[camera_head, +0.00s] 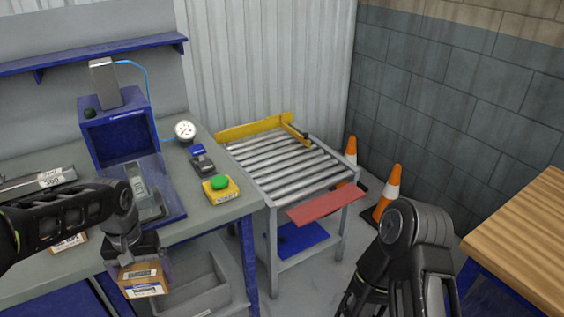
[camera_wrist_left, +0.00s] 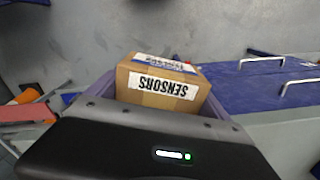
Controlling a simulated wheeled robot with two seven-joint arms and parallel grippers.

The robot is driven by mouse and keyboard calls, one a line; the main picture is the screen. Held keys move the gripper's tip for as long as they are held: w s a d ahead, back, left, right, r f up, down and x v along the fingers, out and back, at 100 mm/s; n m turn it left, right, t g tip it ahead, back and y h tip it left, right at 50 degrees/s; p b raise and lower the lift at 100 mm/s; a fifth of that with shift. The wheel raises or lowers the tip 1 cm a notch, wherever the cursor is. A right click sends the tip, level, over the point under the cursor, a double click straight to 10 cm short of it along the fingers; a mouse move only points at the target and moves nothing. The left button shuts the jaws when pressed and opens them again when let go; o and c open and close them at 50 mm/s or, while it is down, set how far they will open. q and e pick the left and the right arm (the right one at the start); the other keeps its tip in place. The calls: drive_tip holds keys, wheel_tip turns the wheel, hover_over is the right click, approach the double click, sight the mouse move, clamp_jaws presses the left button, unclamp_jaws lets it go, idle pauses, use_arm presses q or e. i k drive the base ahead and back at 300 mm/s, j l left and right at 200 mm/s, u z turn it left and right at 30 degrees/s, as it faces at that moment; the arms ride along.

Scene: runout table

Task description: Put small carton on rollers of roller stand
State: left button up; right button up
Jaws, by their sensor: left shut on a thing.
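The small carton (camera_head: 143,280) is brown with white labels. My left gripper (camera_head: 138,262) is shut on it and holds it in front of the grey workbench's front edge. In the left wrist view the carton (camera_wrist_left: 165,84) shows a "SENSORS" label between the fingers of my left gripper (camera_wrist_left: 165,105). The roller stand (camera_head: 272,219) stands to the right of the bench, its metal rollers (camera_head: 285,168) bare, with a yellow rail at the back and a red flap at the front. My right arm shows at the lower right; its fingertips are not visible.
The bench (camera_head: 225,207) carries a blue press fixture (camera_head: 122,137), a gauge (camera_head: 185,131) and a yellow box with a green button (camera_head: 221,188). A grey bin (camera_head: 197,287) sits below. Orange cones (camera_head: 390,187) stand by the wall. A wooden table (camera_head: 530,235) is at right.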

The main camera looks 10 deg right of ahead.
sight(291, 176)
drive_tip(key=z, duration=0.35)
drive_tip(key=i+z, duration=0.15)
drive_tip(key=z, duration=0.25)
drive_tip(key=i+l+z, duration=0.1)
drive_tip(key=z, duration=0.25)
drive_tip(key=i+j, duration=0.1)
drive_tip(key=i, duration=0.8)
drive_tip(key=i+z, duration=0.1)
drive_tip(key=i, duration=0.8)
